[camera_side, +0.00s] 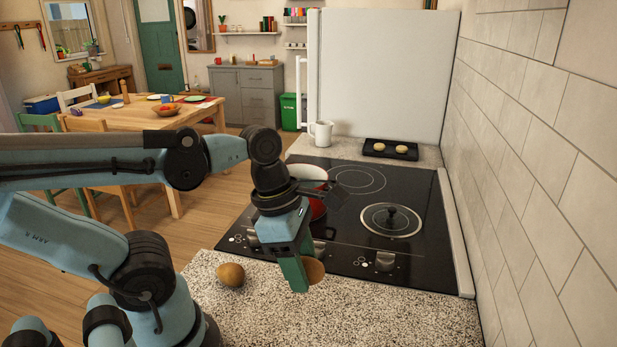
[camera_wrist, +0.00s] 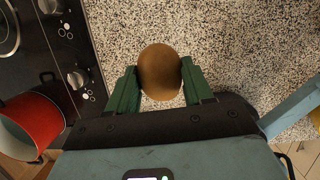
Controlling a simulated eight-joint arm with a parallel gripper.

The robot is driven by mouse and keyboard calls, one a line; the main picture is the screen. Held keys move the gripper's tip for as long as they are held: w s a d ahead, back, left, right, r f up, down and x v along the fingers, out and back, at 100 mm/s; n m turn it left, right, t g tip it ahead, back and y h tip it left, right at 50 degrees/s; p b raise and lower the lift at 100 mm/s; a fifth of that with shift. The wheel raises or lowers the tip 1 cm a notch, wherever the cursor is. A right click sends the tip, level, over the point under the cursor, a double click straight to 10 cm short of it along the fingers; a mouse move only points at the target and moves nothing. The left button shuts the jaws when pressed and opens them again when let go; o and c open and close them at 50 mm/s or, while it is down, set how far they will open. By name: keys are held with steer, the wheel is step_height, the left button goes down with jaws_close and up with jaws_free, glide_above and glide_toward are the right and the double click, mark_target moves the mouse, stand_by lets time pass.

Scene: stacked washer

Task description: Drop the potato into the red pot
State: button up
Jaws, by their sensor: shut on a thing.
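My gripper (camera_side: 300,272) is low over the speckled counter in front of the stove, shut on a brown potato (camera_side: 314,271). In the wrist view the potato (camera_wrist: 159,72) sits between the two green fingers of my gripper (camera_wrist: 160,84). I cannot tell whether it touches the counter. The red pot (camera_side: 318,209) stands on the stove behind my gripper, partly hidden by it; its pale rim shows. In the wrist view the red pot (camera_wrist: 31,122) is at the lower left. A second potato (camera_side: 231,274) lies on the counter, left of my gripper.
A tiled wall (camera_side: 545,170) bounds the right side. The counter's front right is clear.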

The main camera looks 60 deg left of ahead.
steer(key=w+a+r+n+y, duration=0.1)
steer(key=w+a+r+n, duration=0.4)
steer(key=w+a, duration=0.85)
steer(key=w+a+f+n+y, duration=0.1)
steer(key=w+a+f+n, duration=0.1)
steer(key=a, duration=0.9)
steer(key=w+a+f+n, duration=0.1)
steer(key=w+a, duration=0.2)
steer(key=a, duration=0.7)
steer(key=shift+t, duration=0.4)
steer(key=shift+s+f, duration=0.15)
steer(key=shift+f, duration=2.6)
steer(key=o, duration=1.1)
steer(key=shift+o, duration=0.2)
